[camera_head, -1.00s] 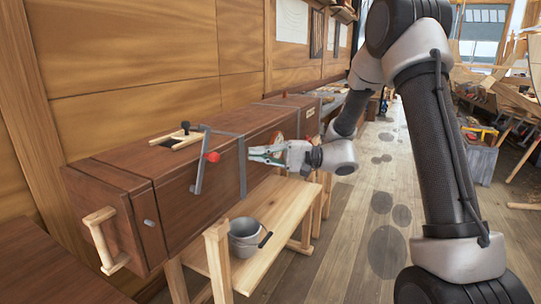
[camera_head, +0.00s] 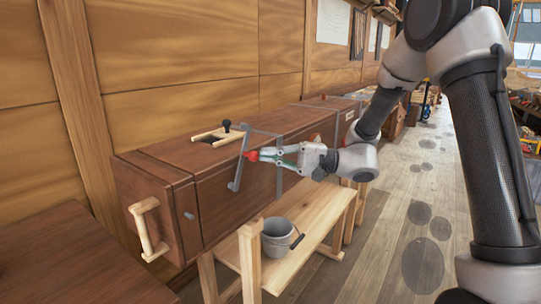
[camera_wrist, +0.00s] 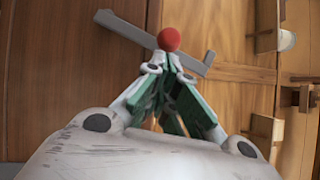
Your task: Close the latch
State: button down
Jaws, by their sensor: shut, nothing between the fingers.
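The latch is a grey metal lever (camera_head: 239,172) with a red knob (camera_head: 252,156), on the front face of a long brown wooden box. In the head view the lever hangs down from the top front edge, slightly tilted. In the wrist view the lever (camera_wrist: 132,28) runs slantwise behind the red knob (camera_wrist: 169,39). My gripper (camera_head: 261,155) is at the right side of the knob, fingers shut and empty. In the wrist view my gripper's fingertips (camera_wrist: 169,60) meet just below the knob. They seem to touch it, but I cannot tell for sure.
The box (camera_head: 215,205) has a grey strap (camera_head: 280,178), a pale end handle (camera_head: 148,229) and a black knob (camera_head: 226,125) on top. A wooden bench (camera_head: 312,222) bearing a grey bucket (camera_head: 276,240) stands below. The floor to the right (camera_head: 385,260) is clear.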

jog(key=shift+r, duration=0.1)
jog(key=shift+s+a+r+n, duration=0.15)
jog(key=shift+s+r+n, duration=0.05)
jog(key=shift+n, duration=0.1)
